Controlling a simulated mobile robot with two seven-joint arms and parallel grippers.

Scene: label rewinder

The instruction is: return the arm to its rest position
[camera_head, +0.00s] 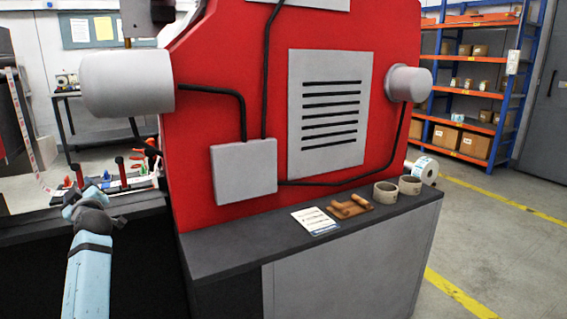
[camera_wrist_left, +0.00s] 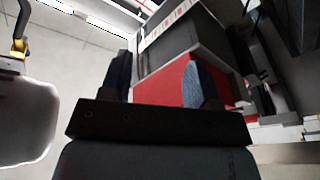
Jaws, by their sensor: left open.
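My left arm (camera_head: 88,275), light blue with dark joints, comes up from the lower left in the head view. Its wrist is beside the dark bench at the left of the red machine. The fingers of my left gripper are hard to make out there. In the left wrist view my left gripper (camera_wrist_left: 160,78) shows two dark fingers spread apart, with nothing held between them. A red surface and a grey box-like part show beyond the fingers. My right gripper is not in view.
The red machine (camera_head: 220,100) with a grey cylinder (camera_head: 125,84) stands ahead. Its dark ledge (camera_head: 235,245) carries a card (camera_head: 315,221), a wooden piece (camera_head: 350,207) and rolls (camera_head: 410,185). Small coloured tools lie on the left bench (camera_head: 40,225). Shelves (camera_head: 465,80) stand behind; the right floor is clear.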

